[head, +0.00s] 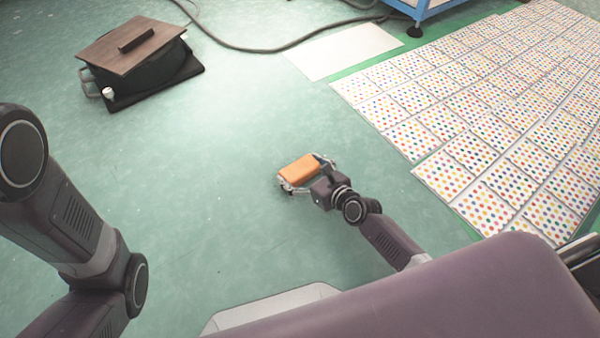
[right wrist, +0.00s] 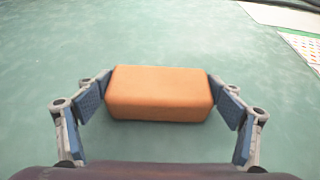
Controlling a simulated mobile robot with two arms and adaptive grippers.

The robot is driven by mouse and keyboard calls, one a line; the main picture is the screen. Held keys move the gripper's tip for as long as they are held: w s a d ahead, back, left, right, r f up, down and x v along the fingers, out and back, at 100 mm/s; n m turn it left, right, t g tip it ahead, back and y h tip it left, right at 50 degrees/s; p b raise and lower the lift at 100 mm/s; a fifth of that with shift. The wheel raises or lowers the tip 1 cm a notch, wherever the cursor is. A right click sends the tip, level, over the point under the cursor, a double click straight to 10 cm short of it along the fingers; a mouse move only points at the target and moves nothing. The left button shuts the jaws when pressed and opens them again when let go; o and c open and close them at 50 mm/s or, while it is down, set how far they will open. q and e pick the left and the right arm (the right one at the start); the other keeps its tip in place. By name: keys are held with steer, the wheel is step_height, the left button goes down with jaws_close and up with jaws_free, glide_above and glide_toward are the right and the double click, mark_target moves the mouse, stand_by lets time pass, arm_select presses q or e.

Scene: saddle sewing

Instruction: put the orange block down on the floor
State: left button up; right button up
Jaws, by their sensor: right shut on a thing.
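The orange block (head: 299,169) is between the fingers of my right gripper (head: 305,176) in the head view, over the green floor (head: 200,190). In the right wrist view the orange block (right wrist: 160,93) lies lengthwise between the two blue finger pads, which touch its left and right ends. My right gripper (right wrist: 160,96) is shut on it. Whether the block's underside touches the floor cannot be told. My left arm shows at the left of the head view, but its gripper is out of view.
A dark pot with a wooden lid (head: 130,45) stands on a black mat (head: 160,90) at the upper left. A dark hose (head: 250,48) runs along the back. Dotted tiles (head: 480,110) cover the right side, beside a white sheet (head: 345,50). The floor around the block is clear.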

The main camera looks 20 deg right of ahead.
steer(key=shift+r, duration=0.15)
steer(key=shift+f, duration=0.25)
steer(key=o, duration=1.1)
steer(key=shift+r, duration=0.2)
steer(key=shift+s+d+r+p, duration=0.1)
steer(key=shift+s+r+p, duration=0.15)
steer(key=shift+p, duration=0.15)
steer(key=p+v, duration=0.4)
steer(key=v, duration=0.7)
steer(key=shift+s+f, duration=0.1)
steer(key=shift+s, duration=0.1)
